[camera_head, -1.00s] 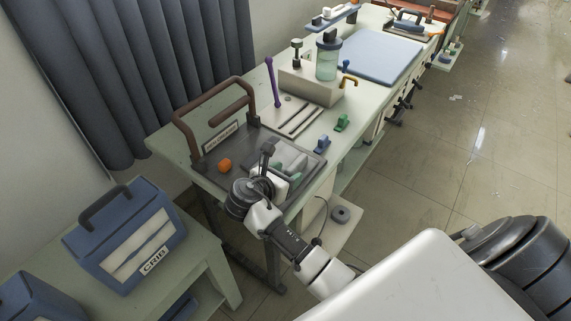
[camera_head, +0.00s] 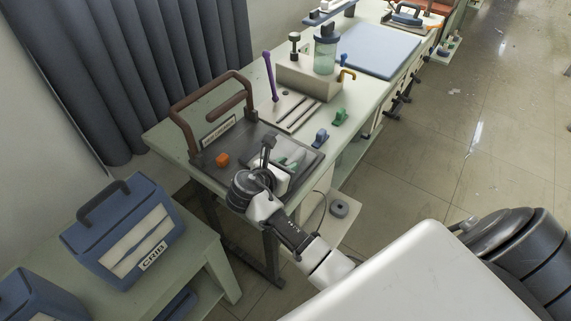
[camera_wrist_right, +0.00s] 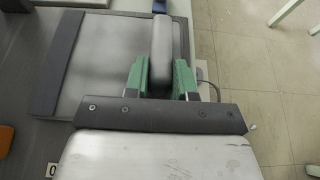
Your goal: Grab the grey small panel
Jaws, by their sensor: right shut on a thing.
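The grey small panel (camera_head: 311,155) lies at the right of the dark board on the bench, partly hidden by my right gripper. In the right wrist view it is a flat grey plate (camera_wrist_right: 105,60) with a darker strip along its left side and a rounded grey bar (camera_wrist_right: 162,35) upright at its right side. My right gripper (camera_head: 282,166) reaches it from the front. Its green fingers (camera_wrist_right: 160,78) are on both sides of the bar and shut on it. Whether the panel is lifted off the board is hard to tell. My left gripper is out of view.
Blue (camera_head: 321,138) and green (camera_head: 340,117) clips sit at the bench edge. A blue CRIB box (camera_head: 120,235) stands on the lower left table. Open floor lies right.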

